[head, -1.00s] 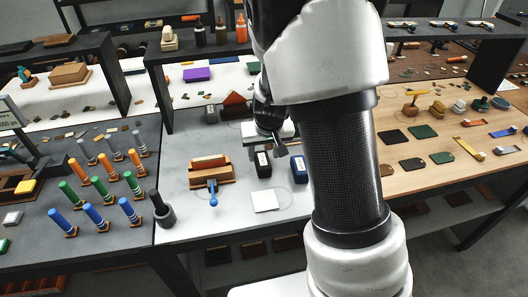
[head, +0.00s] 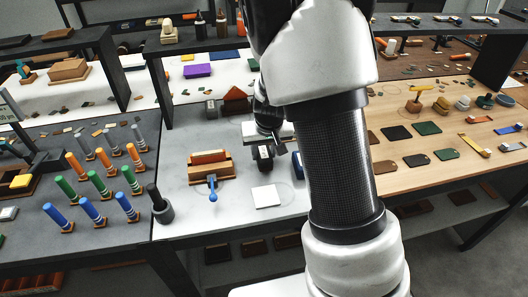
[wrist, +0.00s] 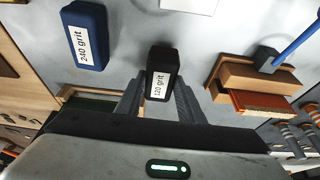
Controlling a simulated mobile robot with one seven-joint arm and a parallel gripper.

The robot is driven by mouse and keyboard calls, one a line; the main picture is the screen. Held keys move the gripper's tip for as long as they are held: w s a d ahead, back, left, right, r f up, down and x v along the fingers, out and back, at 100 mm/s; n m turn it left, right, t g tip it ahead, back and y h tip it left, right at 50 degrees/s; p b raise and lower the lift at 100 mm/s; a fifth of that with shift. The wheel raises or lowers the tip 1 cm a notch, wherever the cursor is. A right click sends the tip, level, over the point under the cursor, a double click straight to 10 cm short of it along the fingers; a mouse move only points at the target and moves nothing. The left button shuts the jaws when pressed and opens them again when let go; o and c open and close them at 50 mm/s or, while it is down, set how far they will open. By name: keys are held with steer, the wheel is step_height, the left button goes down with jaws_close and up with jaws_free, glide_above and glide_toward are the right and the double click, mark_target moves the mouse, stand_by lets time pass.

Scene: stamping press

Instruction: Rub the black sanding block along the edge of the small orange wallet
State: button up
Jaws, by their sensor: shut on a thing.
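The black sanding block (wrist: 162,65), labelled "120 grit", sits between the two fingers of my gripper (wrist: 158,90) in the wrist view. My gripper is shut on it. In the head view the block (head: 265,158) shows below my gripper (head: 272,146), at or near the grey tabletop; I cannot tell whether it is lifted. The small orange wallet (head: 208,156) is held edge up in a wooden clamp (head: 212,172) to the left of the block. The wallet also shows in the wrist view (wrist: 262,103), right of my gripper and apart from the block.
The clamp's blue handle (head: 212,190) sticks out in front. A white tile (head: 265,196) lies flat nearby. A dark holder with a tool (head: 160,208) stands front left.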

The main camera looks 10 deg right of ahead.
mark_target(263, 149)
steer(key=shift+r+p, duration=1.5)
steer(key=shift+r, duration=0.65)
